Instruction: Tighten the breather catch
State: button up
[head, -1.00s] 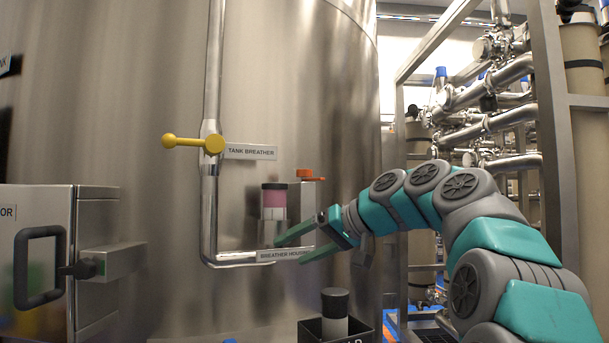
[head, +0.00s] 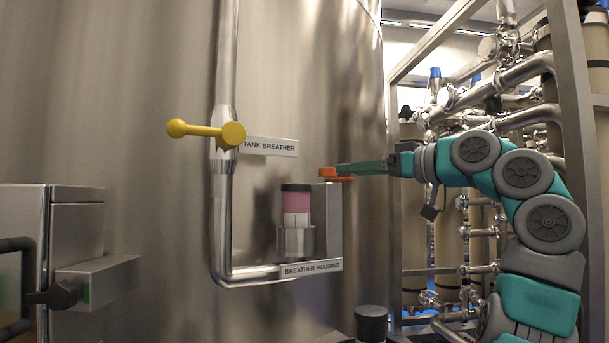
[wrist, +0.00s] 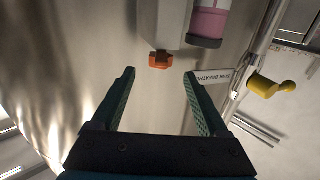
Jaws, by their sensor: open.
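The orange breather catch (head: 328,173) sits on top of a grey bracket beside the breather cartridge. The cartridge (head: 296,203) is pink with a black cap and stands upright in its metal housing (head: 295,243), above the "BREATHER HOUSING" label. My gripper (head: 340,168) is level with the catch, coming from the right, and overlaps it in the head view. In the wrist view my gripper (wrist: 160,73) is open and empty, its two green fingers apart. The catch (wrist: 159,60) lies between and just beyond the fingertips there. I cannot tell whether they touch it.
A yellow-handled valve (head: 228,135) on a vertical pipe and the "TANK BREATHER" label (head: 269,146) are left of the catch. A steel cabinet (head: 75,215) stands at left. A dark-capped cylinder (head: 371,322) is below. Pipework (head: 520,75) fills the right.

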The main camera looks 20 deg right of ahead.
aim_at(328, 172)
jog(key=shift+p+x, duration=0.6)
jog(key=shift+x, duration=3.15)
grip_shut()
